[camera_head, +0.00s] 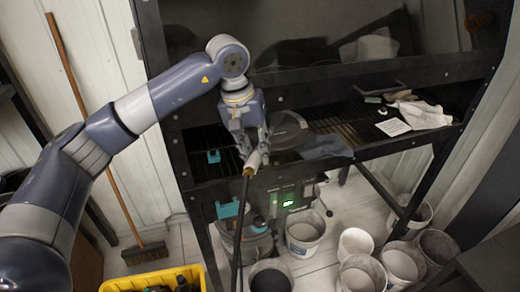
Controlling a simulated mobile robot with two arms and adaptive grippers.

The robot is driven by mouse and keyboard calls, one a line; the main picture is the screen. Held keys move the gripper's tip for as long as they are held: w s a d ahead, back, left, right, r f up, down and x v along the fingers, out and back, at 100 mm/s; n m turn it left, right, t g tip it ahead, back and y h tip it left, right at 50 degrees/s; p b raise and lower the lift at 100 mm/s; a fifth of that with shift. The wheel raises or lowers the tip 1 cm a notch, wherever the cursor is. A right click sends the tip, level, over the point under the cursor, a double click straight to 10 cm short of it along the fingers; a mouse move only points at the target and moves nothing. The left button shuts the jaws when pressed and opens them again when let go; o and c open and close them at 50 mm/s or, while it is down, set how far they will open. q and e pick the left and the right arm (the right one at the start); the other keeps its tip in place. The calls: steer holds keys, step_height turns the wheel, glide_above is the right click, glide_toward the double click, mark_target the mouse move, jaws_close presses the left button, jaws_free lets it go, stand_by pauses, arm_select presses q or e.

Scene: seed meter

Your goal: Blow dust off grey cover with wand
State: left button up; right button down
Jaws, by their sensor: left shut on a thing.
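My left gripper (256,146) is shut on the wand, which has a pale section (253,160) at the fingers. A long dark tube (241,220) runs down from there to the bottom edge of the picture. A round dark grey disc, which looks like the grey cover (288,129), lies on the dark slatted bench just right of the gripper. The fingers and wrist partly hide its left side. I cannot tell whether dust lies on it. My right gripper is not in view.
The dark bench (390,145) holds a grey cloth (324,146), a white card (393,127), a pale rag (424,114) and a teal piece (213,156). Several buckets (305,232) stand below. A yellow crate (150,280) and a broom (144,252) are at left.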

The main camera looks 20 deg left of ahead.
arm_select(q)
steer(key=s+r+b, duration=0.1)
steer(key=s+r, duration=0.3)
steer(key=s, duration=1)
steer(key=shift+s+b, duration=0.2)
steer(key=shift+b, duration=0.1)
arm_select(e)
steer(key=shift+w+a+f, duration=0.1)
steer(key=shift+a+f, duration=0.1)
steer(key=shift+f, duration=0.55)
arm_select(q)
steer(key=shift+d, duration=0.1)
